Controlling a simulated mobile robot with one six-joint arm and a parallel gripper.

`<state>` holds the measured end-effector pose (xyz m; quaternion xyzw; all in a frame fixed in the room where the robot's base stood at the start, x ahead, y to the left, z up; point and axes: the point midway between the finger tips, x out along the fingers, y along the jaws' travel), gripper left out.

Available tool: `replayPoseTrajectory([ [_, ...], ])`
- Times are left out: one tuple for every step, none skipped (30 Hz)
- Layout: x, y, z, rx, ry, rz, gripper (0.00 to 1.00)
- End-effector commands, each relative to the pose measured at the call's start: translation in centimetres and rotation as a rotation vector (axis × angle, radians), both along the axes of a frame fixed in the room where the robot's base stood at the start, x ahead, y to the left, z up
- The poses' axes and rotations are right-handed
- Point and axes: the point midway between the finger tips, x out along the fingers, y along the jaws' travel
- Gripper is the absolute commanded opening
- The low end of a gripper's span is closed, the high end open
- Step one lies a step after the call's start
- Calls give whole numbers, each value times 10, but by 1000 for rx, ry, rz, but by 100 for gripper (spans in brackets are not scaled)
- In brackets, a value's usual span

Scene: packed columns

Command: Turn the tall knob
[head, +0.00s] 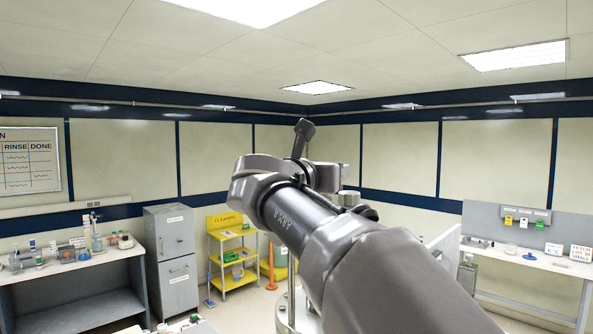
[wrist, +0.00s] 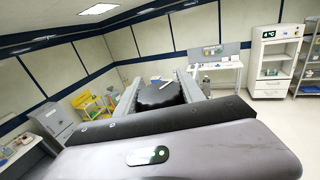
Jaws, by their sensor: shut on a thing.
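A dark, round knob with a scalloped edge (wrist: 160,96) shows in the middle of the wrist view, with a pale pointer mark on its top. My gripper (wrist: 158,92) has one finger on each side of the knob and is shut on it. The lower part of the knob and whatever it is mounted on are hidden behind my gripper body. In the head view my arm fills the middle, and I cannot make out the fingers or the knob there.
A grey cabinet (head: 171,260) and a yellow shelf cart (head: 232,252) stand at the back left. A cluttered bench (head: 75,270) is at left, and a white bench (head: 535,262) at right. A glass-fronted fridge (wrist: 275,62) stands at right in the wrist view. Open floor lies between.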

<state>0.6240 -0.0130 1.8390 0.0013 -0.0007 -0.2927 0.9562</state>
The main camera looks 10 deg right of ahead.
Motion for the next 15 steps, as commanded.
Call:
replayPoseTrajectory([
  [1,1,1,1,3,-38,5],
  [1,0,1,1,3,-67,5],
  [0,-1,1,0,3,-105,5],
  [-1,-2,2,1,2,-133,5],
  [-1,-2,1,0,4,-162,5],
  [-2,-3,2,-1,2,-200,5],
  [-2,-4,2,1,3,-229,5],
  [-3,-4,2,0,3,-258,5],
  [-4,-6,3,0,2,-297,5],
  [-5,-6,3,0,2,-325,5],
  [-5,-7,3,0,2,-354,5],
  [-6,-8,3,0,3,-392,5],
  [-7,-8,3,0,1,-420,5],
  [-8,-8,4,-1,2,-449,5],
  [-9,-9,4,0,2,-486,5],
])
